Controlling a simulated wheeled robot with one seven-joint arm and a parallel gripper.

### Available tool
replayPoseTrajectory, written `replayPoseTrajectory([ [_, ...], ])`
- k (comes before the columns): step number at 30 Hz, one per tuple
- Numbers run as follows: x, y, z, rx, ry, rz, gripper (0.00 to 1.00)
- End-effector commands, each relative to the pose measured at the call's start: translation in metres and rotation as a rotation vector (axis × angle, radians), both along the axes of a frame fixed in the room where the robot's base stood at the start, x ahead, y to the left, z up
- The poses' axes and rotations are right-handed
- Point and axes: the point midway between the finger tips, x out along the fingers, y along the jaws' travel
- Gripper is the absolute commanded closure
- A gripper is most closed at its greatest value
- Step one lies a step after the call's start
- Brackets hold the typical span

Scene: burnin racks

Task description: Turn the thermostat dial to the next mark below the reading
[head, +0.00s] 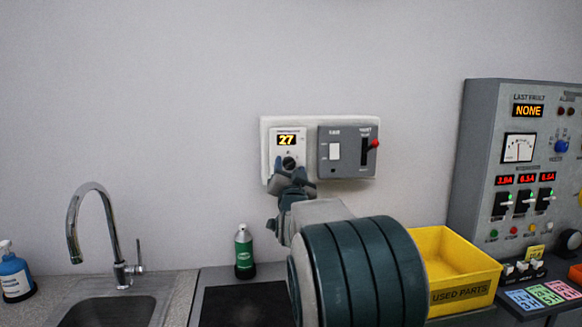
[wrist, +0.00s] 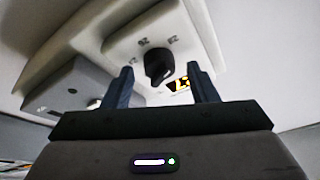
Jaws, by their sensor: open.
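The thermostat (head: 288,137) is a white unit on a pale wall plate, its lit display reading 27. Its black dial (wrist: 158,66) shows in the wrist view with small printed marks around it, seen at a tilt and too blurred to read surely. The display (wrist: 182,85) also shows there, partly behind a finger. My gripper (head: 289,169) is at the lower part of the thermostat and hides most of the dial in the head view. In the wrist view my gripper (wrist: 159,70) is open, with one finger either side of the dial and gaps between.
A grey switch box (head: 347,170) with a white rocker and red-tipped lever sits right beside the thermostat. Below are a green bottle (head: 244,252), a tap (head: 112,230) and a yellow bin (head: 470,272). A control panel (head: 480,120) stands at right. The wall above is clear.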

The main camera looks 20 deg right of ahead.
Motion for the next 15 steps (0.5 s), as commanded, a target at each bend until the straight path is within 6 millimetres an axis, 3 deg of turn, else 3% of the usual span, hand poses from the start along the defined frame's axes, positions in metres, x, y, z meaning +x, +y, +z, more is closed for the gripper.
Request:
replayPoseTrajectory([
  [9, 0.0023, -0.0011, 0.0003, 0.0, 0.001, -0.001, 0.47],
  [14, 0.0022, -0.0011, 0.0004, 0.0, 0.0, -0.001, 0.89],
  [15, 0.0022, -0.001, 0.0005, 0.0, 0.0, -0.001, 0.92],
])
